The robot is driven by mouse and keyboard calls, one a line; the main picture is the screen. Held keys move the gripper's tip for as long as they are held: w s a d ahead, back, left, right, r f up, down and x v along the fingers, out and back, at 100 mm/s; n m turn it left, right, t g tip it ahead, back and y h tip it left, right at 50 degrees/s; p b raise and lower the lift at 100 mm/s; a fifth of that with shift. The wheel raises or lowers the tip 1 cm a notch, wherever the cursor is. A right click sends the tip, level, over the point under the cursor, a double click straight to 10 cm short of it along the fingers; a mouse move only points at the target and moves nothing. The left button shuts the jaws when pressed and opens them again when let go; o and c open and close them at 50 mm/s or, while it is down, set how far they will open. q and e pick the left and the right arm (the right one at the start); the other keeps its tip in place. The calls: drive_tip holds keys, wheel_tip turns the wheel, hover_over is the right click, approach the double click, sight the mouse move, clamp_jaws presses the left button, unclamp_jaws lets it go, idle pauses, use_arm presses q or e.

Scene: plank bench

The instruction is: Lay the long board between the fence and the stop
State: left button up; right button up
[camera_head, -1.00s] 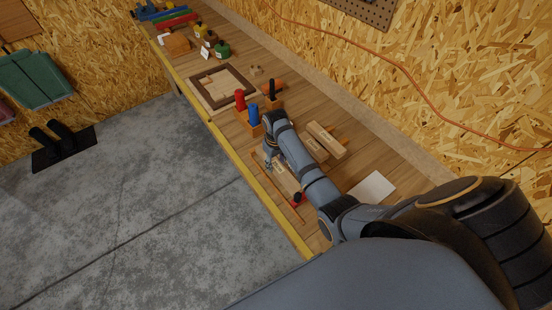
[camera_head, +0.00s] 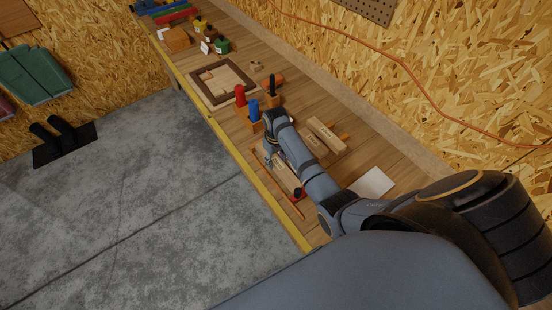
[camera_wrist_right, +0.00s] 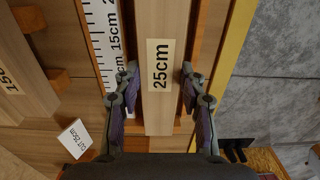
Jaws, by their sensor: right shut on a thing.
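The long board (camera_wrist_right: 165,25), pale wood with a "25cm" label, lies between the fingers of my right gripper (camera_wrist_right: 158,88). The gripper is shut on it. In the head view the gripper (camera_head: 270,158) is low over the bench's front part, and the board (camera_head: 287,180) shows partly behind my arm. A red and dark piece (camera_head: 298,193), which looks like the stop, is near the board's close end. An orange-brown strip (camera_wrist_right: 208,30), perhaps the fence, runs along the board's right side in the wrist view. I cannot tell whether the board touches the bench. My left gripper is out of view.
A white ruler (camera_wrist_right: 103,40) runs left of the board. A "CUT 25cm" card (camera_wrist_right: 75,138) stands at lower left. Other boards (camera_head: 326,136) lie behind my arm. Red and blue-handled tools (camera_head: 240,96) and a dark frame (camera_head: 222,82) stand farther along. A yellow strip (camera_head: 228,147) marks the bench's front edge.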

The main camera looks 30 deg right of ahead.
sight(276, 162)
drive_tip(key=shift+f+b, duration=0.4)
drive_tip(key=shift+f, duration=0.55)
idle(0.4)
drive_tip(key=o, duration=1.3)
wheel_tip(276, 162, up, 12)
